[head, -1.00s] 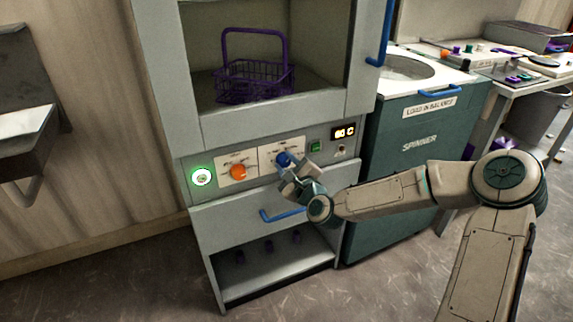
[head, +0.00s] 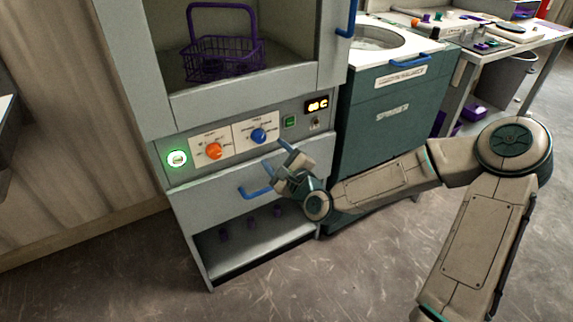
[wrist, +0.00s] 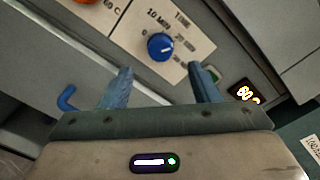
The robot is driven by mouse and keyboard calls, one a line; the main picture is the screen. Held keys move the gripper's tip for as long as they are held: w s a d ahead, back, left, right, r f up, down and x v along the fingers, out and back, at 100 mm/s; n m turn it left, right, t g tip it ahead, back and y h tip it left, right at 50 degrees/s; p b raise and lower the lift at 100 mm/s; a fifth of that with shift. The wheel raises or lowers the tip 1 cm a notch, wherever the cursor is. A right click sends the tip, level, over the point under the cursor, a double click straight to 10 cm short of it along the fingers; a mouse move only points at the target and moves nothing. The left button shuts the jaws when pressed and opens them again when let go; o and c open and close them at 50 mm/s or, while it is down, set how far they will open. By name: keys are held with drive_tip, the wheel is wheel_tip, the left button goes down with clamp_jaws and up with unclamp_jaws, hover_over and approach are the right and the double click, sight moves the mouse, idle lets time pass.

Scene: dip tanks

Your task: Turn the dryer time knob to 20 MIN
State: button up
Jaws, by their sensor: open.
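The blue time knob (head: 258,136) sits on a white label plate on the dryer's front panel. In the wrist view the blue knob (wrist: 161,46) is beside the printed words TIME, 10 MIN and 20 MIN. A pale mark shows on its face, too small to read surely against the scale. My gripper (head: 277,158) is open and empty, below and right of the knob in the head view. In the wrist view the knob lies just beyond and between the two fingertips of my gripper (wrist: 160,69), apart from both.
An orange knob (head: 214,151) and a lit green round button (head: 177,158) are to the left. A green switch (head: 290,122) and a display (head: 317,105) are to the right. A blue drawer handle (head: 254,193) is below. The spinner (head: 388,115) stands at the right.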

drive_tip(key=v, duration=0.6)
drive_tip(key=shift+p, duration=0.3)
drive_tip(key=s+f+n+g+h+p, duration=0.1)
drive_tip(key=s+f+n+g+p, duration=0.2)
drive_tip(key=n+g+p, duration=0.4)
drive_tip(key=s+d+r+n+g+h+p, duration=0.2)
drive_tip(key=s+d+n+h, duration=0.1)
drive_tip(key=d+n+h, duration=0.3)
drive_tip(key=s+d+r+n+g+p, duration=0.1)
drive_tip(key=s+d+r+n+p, duration=0.1)
drive_tip(key=s+r, duration=0.3)
drive_tip(key=s+d+r+n+g+h+p, duration=0.1)
drive_tip(key=s+d+r+n+p, duration=0.2)
drive_tip(key=r, duration=0.9)
drive_tip(key=s+d+r+n+g+h+p, duration=0.1)
drive_tip(key=s+d+r+p, duration=0.3)
drive_tip(key=s+r, duration=0.4)
drive_tip(key=shift+d+r+n+p, duration=0.4)
drive_tip(key=shift+n+p, duration=0.15)
drive_tip(key=shift+n, duration=0.15)
drive_tip(key=shift+c, duration=0.4)
